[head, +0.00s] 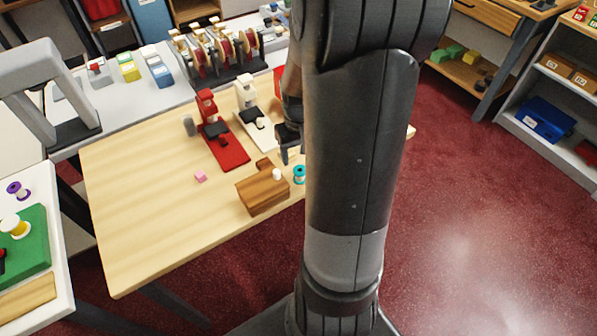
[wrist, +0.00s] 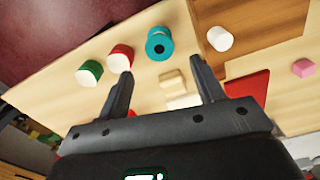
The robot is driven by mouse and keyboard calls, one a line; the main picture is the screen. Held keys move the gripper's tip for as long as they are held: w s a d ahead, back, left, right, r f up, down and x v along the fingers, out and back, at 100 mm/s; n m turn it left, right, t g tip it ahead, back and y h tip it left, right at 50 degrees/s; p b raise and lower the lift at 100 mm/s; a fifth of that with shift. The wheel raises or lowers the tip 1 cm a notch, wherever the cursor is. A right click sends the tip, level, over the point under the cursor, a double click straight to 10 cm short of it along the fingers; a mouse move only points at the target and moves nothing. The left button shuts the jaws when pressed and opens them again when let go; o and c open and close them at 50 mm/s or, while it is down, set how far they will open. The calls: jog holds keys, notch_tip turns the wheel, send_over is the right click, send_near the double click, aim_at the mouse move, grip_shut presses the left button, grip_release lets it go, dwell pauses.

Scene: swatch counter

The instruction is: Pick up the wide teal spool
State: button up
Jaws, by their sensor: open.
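The wide teal spool (head: 299,174) stands on the light wooden table, just right of a brown wooden box in the head view. In the wrist view the teal spool (wrist: 159,43) shows a dark centre hole and lies beyond the gap between my fingertips, apart from them. My gripper (wrist: 160,68) is open and empty. In the head view only part of my gripper (head: 286,152) shows, above and behind the spool; my arm hides the rest and the table's right part.
The wooden box (head: 262,193) has a small white cylinder (head: 276,173) on top, close beside the spool. A red-and-white piece (wrist: 121,58) and a green-and-white piece (wrist: 89,73) stand on its other side. Cream blocks (wrist: 173,82) lie between my fingers' view. A pink cube (head: 200,176) lies left.

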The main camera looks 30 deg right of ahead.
aim_at(300, 170)
jog(key=shift+s+a+f, duration=0.1)
jog(key=shift+s+f, duration=0.05)
jog(key=shift+f, duration=1.6)
jog(key=shift+s+f, duration=0.15)
jog(key=shift+f, duration=1.55)
jog(key=c, duration=1)
